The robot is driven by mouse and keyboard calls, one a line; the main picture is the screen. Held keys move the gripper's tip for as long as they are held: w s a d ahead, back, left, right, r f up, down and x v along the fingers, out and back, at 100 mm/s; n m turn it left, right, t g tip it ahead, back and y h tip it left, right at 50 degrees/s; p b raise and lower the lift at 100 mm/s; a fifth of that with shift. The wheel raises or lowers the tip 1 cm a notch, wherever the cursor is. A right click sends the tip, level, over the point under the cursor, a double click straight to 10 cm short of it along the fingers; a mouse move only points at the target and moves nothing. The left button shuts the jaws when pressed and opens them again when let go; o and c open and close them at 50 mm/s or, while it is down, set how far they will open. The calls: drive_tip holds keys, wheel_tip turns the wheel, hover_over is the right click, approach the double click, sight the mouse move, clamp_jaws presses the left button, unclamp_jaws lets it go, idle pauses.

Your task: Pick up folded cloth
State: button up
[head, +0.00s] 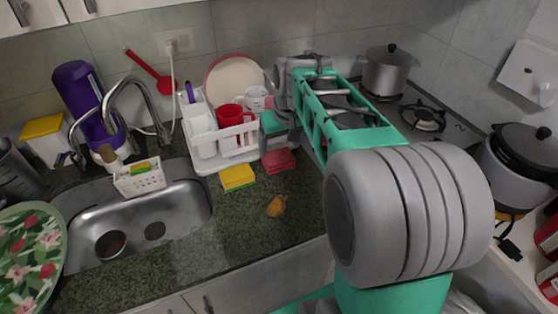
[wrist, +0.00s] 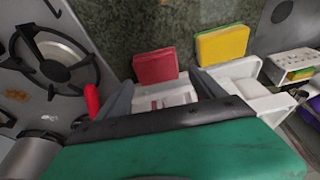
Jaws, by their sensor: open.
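A folded red cloth (head: 279,160) lies flat on the dark counter just in front of the white dish rack.
The dish rack (head: 226,143) holds a red mug (head: 235,115), white cups and a plate (head: 234,78). A small brownish-orange item (head: 276,205) lies on the counter in front. The sink (head: 180,200) is at left; a stove burner (head: 424,117) and pot (head: 387,70) are at right.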

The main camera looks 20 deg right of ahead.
sight(279, 157)
drive_tip(key=shift+o, duration=1.4)
drive_tip(key=shift+w+d+f, duration=0.7)
drive_tip(key=shift+w, duration=0.05)
drive_tip(key=shift+o, duration=0.7)
drive_tip(key=x, duration=0.4)
drive_tip(key=p+x, duration=0.1)
drive_tip(key=x, duration=0.1)
drive_tip(key=shift+a+f, duration=0.2)
drive_tip(key=shift+a, duration=0.1)
drive_tip(key=shift+s, duration=0.1)
drive_tip(key=shift+c, duration=0.2)
drive_tip(key=c, duration=1.2)
